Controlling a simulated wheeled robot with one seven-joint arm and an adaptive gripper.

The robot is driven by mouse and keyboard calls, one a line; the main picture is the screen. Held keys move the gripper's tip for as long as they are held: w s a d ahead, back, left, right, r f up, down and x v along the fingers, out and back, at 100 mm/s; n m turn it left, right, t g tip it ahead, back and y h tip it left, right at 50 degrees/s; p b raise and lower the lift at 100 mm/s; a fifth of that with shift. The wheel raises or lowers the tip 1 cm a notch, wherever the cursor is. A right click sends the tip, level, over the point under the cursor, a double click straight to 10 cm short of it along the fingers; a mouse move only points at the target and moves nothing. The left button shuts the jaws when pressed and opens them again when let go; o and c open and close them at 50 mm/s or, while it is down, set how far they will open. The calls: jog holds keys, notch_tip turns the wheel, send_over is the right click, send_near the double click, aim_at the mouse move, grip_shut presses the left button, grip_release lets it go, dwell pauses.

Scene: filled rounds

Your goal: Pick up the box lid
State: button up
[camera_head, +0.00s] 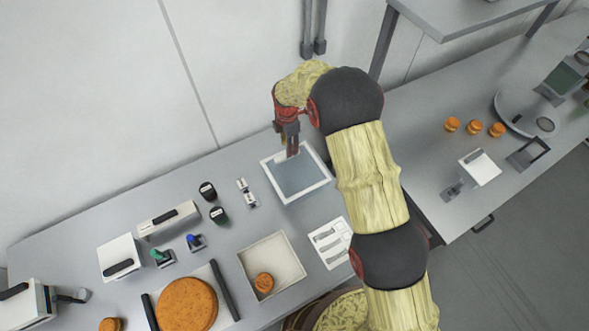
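A flat square panel with a white rim and a blue-grey middle (296,188), which looks like the box lid, lies on the table at the back, right of centre. An open square box with pale walls (254,246) stands in front of it, with one orange round (264,283) inside. My gripper (291,153) points down over the back part of the panel. Its fingers look close together, but I cannot tell how far apart they are or whether they touch the panel. Nothing is visibly held.
A white tray with slots (331,241) sits right of the box. Dark-capped jars (207,191) and a small metal device (246,193) stand left of the panel. A large orange disc (187,305) lies front left. A shelf (470,14) overhangs the right table.

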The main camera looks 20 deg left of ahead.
jog(key=shift+s+a+f+p, duration=0.1)
jog(key=shift+f+p, duration=0.3)
jog(key=shift+f, duration=0.85)
jog(key=shift+s+a+f+p, duration=0.1)
jog(key=shift+f+p, duration=0.25)
jog(key=shift+f, duration=0.85)
jog(key=shift+c, duration=1.4)
grip_shut()
